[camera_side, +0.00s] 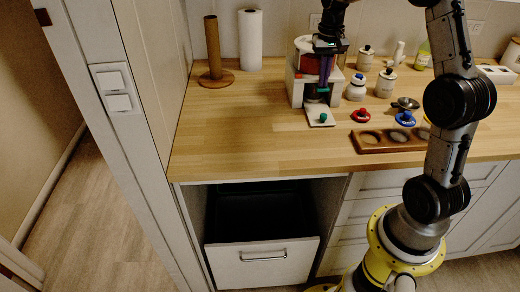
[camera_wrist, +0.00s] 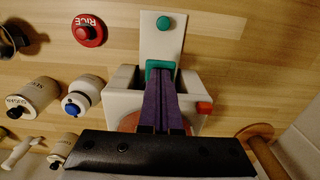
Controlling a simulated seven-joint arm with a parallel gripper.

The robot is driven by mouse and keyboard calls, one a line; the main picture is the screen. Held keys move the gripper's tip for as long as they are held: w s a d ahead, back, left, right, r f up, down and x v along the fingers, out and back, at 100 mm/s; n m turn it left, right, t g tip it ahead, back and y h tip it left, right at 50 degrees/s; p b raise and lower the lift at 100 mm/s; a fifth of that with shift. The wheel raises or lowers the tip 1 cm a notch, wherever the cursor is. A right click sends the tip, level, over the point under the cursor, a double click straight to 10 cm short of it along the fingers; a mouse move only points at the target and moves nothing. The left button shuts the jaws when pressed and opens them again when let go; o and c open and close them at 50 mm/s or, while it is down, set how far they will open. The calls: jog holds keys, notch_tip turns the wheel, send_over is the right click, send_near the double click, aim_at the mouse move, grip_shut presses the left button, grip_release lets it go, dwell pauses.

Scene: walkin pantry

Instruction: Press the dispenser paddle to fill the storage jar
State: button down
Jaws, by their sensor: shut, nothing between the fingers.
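The dispenser (camera_side: 297,88) is a white body with a red-brown hopper, standing on the counter. It also shows in the wrist view (camera_wrist: 120,80). A teal piece (camera_wrist: 161,66), which looks like the paddle, sits at its front. My gripper (camera_side: 324,86) points down at the dispenser's front. Its purple fingers (camera_wrist: 162,78) are shut and empty, with their tips at the teal piece; I cannot tell whether they touch it. A white plate (camera_wrist: 163,45) with a green knob (camera_wrist: 164,22) extends forward from the dispenser. I cannot make out a storage jar under the outlet.
A white jar with a blue knob (camera_side: 357,87) stands close right of the dispenser. A red RICE lid (camera_side: 361,115), a blue lid (camera_side: 405,119) and a wooden tray (camera_side: 367,149) lie further right. A paper-towel roll (camera_side: 251,40) and wooden holder (camera_side: 214,55) stand left. The counter's front left is clear.

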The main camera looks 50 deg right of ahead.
jog(key=shift+r, duration=1.9)
notch_tip(320, 180, up, 5)
jog(key=shift+f, duration=3.2)
jog(key=shift+f, duration=0.15)
